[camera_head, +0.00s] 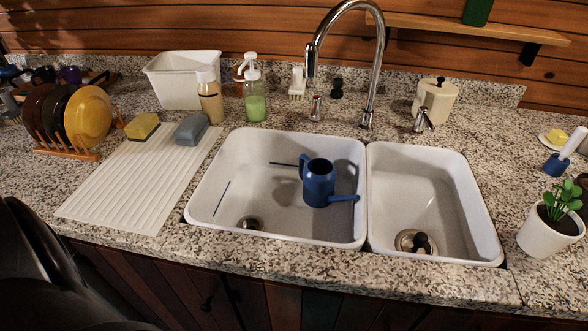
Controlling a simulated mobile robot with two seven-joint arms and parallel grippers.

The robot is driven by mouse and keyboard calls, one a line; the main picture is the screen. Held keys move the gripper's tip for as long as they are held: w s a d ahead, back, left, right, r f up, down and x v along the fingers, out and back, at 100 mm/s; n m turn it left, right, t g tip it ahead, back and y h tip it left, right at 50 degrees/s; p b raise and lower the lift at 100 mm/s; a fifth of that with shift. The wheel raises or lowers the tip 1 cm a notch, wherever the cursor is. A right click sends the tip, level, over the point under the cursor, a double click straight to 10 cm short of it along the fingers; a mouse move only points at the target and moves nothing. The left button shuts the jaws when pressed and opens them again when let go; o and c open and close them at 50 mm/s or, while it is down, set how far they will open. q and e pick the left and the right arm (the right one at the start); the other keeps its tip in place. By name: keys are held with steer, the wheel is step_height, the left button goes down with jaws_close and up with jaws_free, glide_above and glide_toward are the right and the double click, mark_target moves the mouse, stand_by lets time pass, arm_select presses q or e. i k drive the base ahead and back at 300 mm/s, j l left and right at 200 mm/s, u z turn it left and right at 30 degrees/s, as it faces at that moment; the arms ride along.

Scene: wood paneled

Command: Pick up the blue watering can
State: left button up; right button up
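The blue watering can (319,185) stands upright in the left basin of the white double sink (205,208). Its spout points to the right, towards the divider between the basins, and its handle is on the left side. The can looks apart from the basin walls. Neither of my grippers shows in the head view, so I cannot see whether they are open or shut. A dark blurred shape at the lower left edge may be part of my own arm.
The chrome faucet (378,75) arches up behind the sink. A white ribbed drying mat (130,190) and a rack of plates (88,115) are left. Bottles (254,100) stand behind. A potted plant (545,232) is right. The right basin (420,190) holds only its drain.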

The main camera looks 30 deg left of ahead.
mark_target(318, 176)
steer(key=j+u, duration=0.1)
steer(key=u, duration=0.3)
steer(key=i+j+u, duration=0.1)
steer(key=u, duration=0.25)
steer(key=k+j+z, duration=0.4)
steer(key=k+l, duration=0.05)
